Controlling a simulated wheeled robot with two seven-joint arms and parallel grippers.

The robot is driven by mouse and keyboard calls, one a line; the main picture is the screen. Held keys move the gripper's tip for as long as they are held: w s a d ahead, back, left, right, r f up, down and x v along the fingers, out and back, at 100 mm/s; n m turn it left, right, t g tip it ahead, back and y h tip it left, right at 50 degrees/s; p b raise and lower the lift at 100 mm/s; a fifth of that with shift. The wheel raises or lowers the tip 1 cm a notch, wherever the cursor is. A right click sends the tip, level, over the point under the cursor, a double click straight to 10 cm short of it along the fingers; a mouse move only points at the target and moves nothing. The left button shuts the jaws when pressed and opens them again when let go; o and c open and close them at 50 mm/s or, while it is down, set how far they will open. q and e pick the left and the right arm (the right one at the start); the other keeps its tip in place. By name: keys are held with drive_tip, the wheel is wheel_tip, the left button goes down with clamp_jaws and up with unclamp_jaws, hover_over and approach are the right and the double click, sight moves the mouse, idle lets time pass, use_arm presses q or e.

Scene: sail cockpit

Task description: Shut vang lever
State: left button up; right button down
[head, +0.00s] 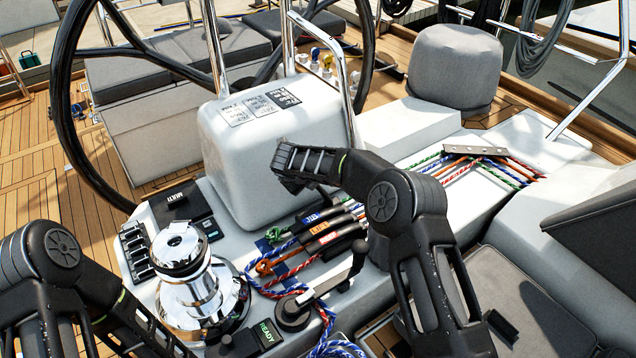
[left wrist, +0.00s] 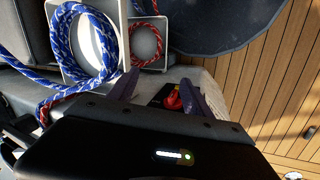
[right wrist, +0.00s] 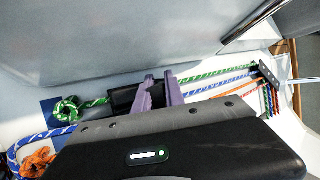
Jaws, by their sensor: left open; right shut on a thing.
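A bank of black clutch levers (head: 325,235) with blue, orange and red labels lies on the white coaming, coloured ropes running through it. I cannot read which one is marked vang. My right gripper (right wrist: 160,92) is down at the far end of this bank, beside the green rope, its purple fingers shut on a black lever (right wrist: 125,97). The arm hides much of that lever in the head view. My left gripper (left wrist: 160,92) is open and empty; a red object (left wrist: 172,100) shows beyond its fingers. Its fingertips are outside the head view.
A chrome winch (head: 187,285) and a winch handle (head: 330,280) stand in front of the bank. A white pedestal box (head: 250,145) and steering wheel (head: 65,100) rise behind. Coiled blue rope (left wrist: 90,48) hangs in a white bin near my left gripper.

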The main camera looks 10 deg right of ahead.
drive_tip(key=shift+s+a+f+n+t+h+b, duration=0.15)
drive_tip(key=shift+s+a+f+t+h+b, duration=0.15)
drive_tip(key=shift+a+f+h+b, duration=0.45)
drive_tip(key=shift+s+a+f+n+t+h+b, duration=0.15)
drive_tip(key=shift+a+t+h+b, duration=0.3)
drive_tip(key=shift+b, duration=0.65)
drive_tip(key=shift+r, duration=0.1)
drive_tip(key=c, duration=1.4)
unclamp_jaws()
drive_tip(key=b+v, duration=0.1)
drive_tip(key=v, duration=0.6)
drive_tip(key=shift+s+a+r, duration=0.2)
drive_tip(key=shift+s+r, duration=0.05)
